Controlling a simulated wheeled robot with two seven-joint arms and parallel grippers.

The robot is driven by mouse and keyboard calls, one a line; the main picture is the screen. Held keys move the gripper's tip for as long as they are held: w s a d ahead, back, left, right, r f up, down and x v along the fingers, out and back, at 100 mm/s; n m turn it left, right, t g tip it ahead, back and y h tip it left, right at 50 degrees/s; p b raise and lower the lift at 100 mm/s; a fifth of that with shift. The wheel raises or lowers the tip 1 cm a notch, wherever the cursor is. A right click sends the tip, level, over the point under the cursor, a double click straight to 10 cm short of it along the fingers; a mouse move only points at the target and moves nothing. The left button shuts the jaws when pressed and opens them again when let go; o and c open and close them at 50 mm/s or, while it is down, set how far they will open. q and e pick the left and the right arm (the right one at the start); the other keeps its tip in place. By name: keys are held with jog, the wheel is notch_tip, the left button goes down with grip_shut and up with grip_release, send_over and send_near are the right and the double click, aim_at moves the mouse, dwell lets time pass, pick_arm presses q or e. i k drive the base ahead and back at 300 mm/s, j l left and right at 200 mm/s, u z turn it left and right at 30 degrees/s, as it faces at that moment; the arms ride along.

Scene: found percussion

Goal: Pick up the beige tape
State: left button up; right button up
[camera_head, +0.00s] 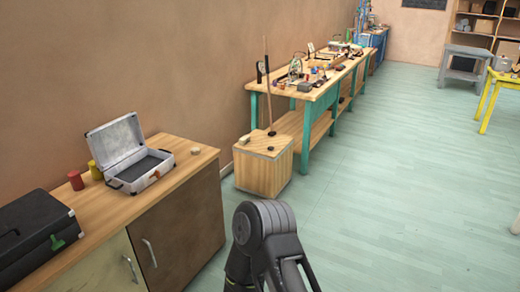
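I cannot single out the beige tape with certainty. A small beige piece (195,150) lies on the wooden top of the near cabinet, right of an open silver case. Another small pale piece (244,140) lies on the wooden box between the cabinet and the long workbench. Both are too small to identify. A dark grey link of my own arm shows at the bottom middle, in front of the floor. Neither gripper is in view.
The near cabinet (180,235) also bears the open silver case (125,150), a black case (30,235), and red (76,180) and yellow (95,170) items. A stick stands on the wooden box (262,172). The cluttered workbench (290,90) is behind. The green floor (400,180) is clear at right.

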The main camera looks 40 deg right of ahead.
aim_at(195, 151)
jog(key=z, duration=0.85)
jog(key=i+l, duration=0.25)
jog(key=i, duration=0.2)
jog(key=i+l+z, duration=0.1)
jog(key=i+l, duration=0.15)
jog(key=i, duration=0.25)
jog(key=i+l, duration=0.2)
jog(key=i, duration=0.25)
jog(key=i+l+z, duration=0.1)
jog(key=i, duration=0.35)
jog(key=i+l, duration=0.25)
jog(key=i, duration=0.25)
